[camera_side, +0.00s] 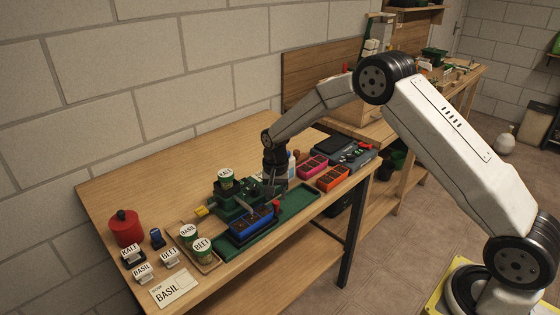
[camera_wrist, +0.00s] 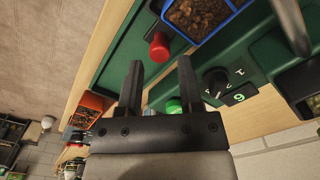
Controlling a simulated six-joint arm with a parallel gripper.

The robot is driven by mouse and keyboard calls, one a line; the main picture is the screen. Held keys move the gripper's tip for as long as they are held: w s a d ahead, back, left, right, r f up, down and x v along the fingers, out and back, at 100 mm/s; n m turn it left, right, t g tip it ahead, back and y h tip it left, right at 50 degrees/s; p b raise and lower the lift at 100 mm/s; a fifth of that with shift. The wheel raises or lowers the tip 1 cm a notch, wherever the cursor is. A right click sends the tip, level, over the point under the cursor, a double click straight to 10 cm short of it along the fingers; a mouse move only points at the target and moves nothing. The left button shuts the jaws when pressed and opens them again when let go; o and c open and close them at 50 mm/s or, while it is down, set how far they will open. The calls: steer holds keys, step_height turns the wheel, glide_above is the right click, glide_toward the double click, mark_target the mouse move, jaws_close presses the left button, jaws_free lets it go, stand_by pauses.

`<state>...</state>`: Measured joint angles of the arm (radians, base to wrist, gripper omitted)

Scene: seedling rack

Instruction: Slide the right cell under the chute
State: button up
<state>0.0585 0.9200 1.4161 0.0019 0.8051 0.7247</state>
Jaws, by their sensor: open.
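A blue cell tray (camera_side: 254,220) with dark soil in its cells sits on the green track (camera_side: 297,203) in the side view. Part of it also shows at the top of the wrist view (camera_wrist: 205,12). The green seeder body (camera_side: 228,200) stands just behind it, with a can marked KALE (camera_side: 225,176) on top. The chute outlet and which cell is under it cannot be made out. A red knob (camera_wrist: 159,47) is beside the tray. My gripper (camera_wrist: 158,75) is open and empty, its fingers pointing toward the red knob without visibly touching it.
A "SOW BASIL" card (camera_side: 173,288) lies at the front left. BASIL (camera_side: 188,232) and BEET (camera_side: 202,246) cans share a small wooden tray. A red canister (camera_side: 125,228) stands at left. Pink (camera_side: 313,166) and orange (camera_side: 333,178) trays lie right. A dial (camera_wrist: 215,80) is beside a green 9.

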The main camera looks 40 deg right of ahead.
steer(key=shift+f, duration=1.2)
jaws_close()
steer(key=shift+r, duration=0.1)
stand_by(0.5)
